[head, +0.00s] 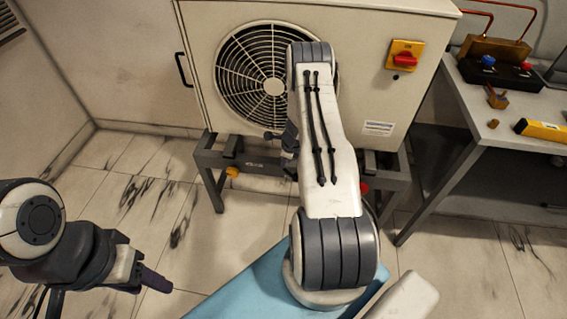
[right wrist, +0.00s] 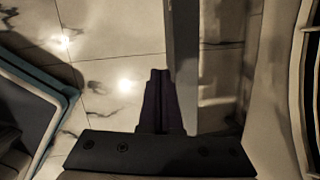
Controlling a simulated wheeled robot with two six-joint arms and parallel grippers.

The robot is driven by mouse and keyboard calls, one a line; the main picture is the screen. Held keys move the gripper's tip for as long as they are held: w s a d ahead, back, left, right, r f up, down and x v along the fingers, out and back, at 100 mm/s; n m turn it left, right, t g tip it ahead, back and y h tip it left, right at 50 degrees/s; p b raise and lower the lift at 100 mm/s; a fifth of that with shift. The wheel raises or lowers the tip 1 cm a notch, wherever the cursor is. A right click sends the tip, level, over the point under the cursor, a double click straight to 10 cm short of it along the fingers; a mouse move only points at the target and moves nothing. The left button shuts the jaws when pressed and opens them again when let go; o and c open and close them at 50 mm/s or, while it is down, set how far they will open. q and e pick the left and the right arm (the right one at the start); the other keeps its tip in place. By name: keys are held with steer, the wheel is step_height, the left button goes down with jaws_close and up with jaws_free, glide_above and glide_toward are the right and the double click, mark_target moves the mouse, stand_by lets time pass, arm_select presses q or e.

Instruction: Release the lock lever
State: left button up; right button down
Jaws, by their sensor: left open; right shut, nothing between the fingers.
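I cannot make out for certain which part is the lock lever. A red handle on a yellow plate (head: 405,56) is on the upper right front of the beige fan cabinet (head: 375,90). Small yellow (head: 232,172) and red (head: 364,188) parts show low at the cabinet's stand. My right arm rises in front of the cabinet, and its gripper (head: 279,137) is mostly hidden behind the arm. In the right wrist view my right gripper (right wrist: 160,75) is shut and empty, over the floor beside a grey bar. My left gripper (head: 155,281) is open, low at the left, away from the cabinet.
A dark metal stand (head: 213,180) carries the cabinet. At the right, a workbench (head: 480,110) holds a black box with blue and red knobs (head: 500,73) and a yellow tool (head: 540,130). The tiled floor left of the stand is clear.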

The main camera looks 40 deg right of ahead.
steer(key=shift+r, duration=0.1)
steer(key=shift+s+d+r, duration=0.15)
steer(key=shift+s+r, duration=0.05)
steer(key=shift+r, duration=0.05)
steer(key=w+a+p+v, duration=0.1)
steer(key=p+v, duration=0.3)
steer(key=v, duration=0.8)
steer(key=shift+a+r, duration=0.3)
steer(key=shift+w, duration=0.1)
